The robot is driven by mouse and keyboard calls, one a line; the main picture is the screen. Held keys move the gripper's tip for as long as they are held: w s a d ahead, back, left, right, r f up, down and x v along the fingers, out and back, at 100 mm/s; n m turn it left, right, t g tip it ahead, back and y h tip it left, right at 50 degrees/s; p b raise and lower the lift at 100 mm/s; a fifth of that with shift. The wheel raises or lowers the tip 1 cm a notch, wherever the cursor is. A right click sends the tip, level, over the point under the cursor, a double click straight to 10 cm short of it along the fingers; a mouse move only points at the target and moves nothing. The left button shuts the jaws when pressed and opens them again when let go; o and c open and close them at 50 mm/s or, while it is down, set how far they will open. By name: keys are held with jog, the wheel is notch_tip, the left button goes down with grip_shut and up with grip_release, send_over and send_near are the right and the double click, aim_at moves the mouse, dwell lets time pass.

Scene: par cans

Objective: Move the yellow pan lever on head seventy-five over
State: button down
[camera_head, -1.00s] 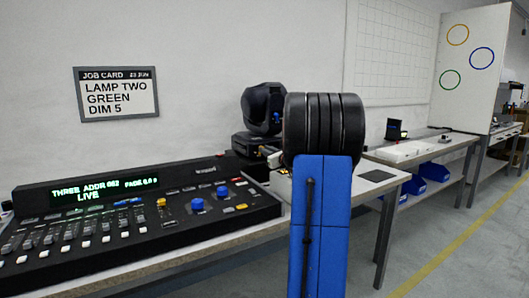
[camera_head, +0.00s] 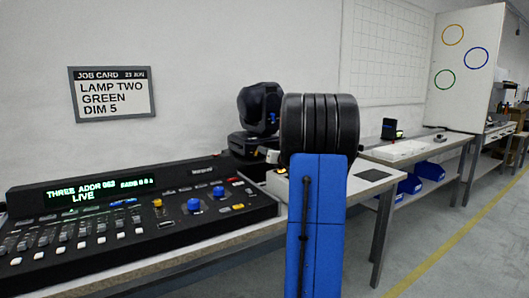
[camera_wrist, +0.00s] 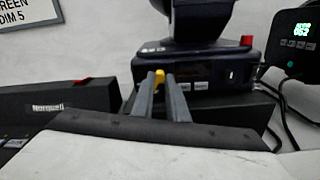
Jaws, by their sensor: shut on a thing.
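In the wrist view, the black moving head's base (camera_wrist: 205,72) stands ahead of me, with the lower part of its yoke above. A small yellow lever (camera_wrist: 160,75) sticks out at the left of its front. My gripper (camera_wrist: 160,82) is shut on this yellow lever, with one grey finger on either side. The head's number cannot be read here. In the head view, the moving head (camera_head: 260,108) stands behind the console's right end. My own blue arm hides most of the gripper there.
A red lever (camera_wrist: 247,41) is at the base's right corner. A black unit with a green display (camera_wrist: 295,42) and cables stand at right. The lighting console (camera_head: 130,225) fills the left bench in the head view. A job card (camera_head: 112,92) hangs on the wall.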

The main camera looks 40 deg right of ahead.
jog(key=c, duration=1.7)
grip_release()
jog(key=shift+c, duration=0.2)
jog(key=shift+s, duration=0.15)
jog(key=v, duration=1.7)
jog(key=shift+s+d+f, duration=0.1)
